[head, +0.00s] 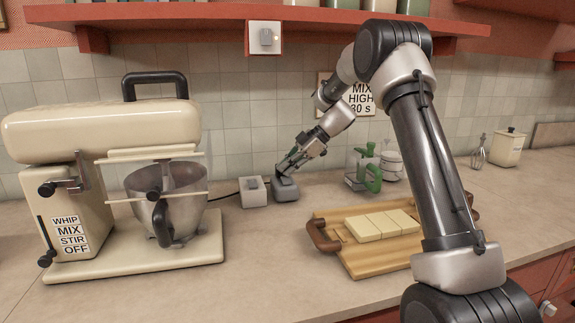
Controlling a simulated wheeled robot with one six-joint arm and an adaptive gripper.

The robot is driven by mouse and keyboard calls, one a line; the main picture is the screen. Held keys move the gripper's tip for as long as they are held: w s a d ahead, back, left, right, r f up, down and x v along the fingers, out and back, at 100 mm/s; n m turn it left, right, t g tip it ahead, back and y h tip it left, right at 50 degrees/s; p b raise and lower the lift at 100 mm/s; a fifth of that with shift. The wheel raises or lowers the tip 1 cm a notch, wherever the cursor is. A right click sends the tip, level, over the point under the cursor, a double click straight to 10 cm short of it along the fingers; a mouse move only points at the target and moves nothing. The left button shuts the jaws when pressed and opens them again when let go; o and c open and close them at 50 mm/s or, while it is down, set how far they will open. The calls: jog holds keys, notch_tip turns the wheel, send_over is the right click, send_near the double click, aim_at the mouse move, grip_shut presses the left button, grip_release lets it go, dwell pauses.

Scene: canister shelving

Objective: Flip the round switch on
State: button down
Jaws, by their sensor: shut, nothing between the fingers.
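My gripper (285,168) points down and left over the counter, shut and empty, its fingertips at or just above a small dark grey block (286,190). I cannot tell whether they touch it. Just left of the block stands a small pale box (253,192) with a small dark spot on its face and a cord behind it. I cannot tell for certain which of these is the round switch.
A cream stand mixer (100,130) with a metal bowl (165,185) stands at left. A wooden tray (365,260) with pale blocks lies right of centre. The front counter between mixer and tray is clear.

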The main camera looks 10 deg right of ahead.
jog(key=shift+w+f+g, duration=0.25)
jog(key=shift+f+g, duration=0.1)
jog(key=shift+g, duration=0.05)
jog(key=shift+s, duration=0.15)
jog(key=shift+s+r, duration=0.15)
jog(key=shift+s, duration=0.55)
jog(key=shift+r, duration=0.1)
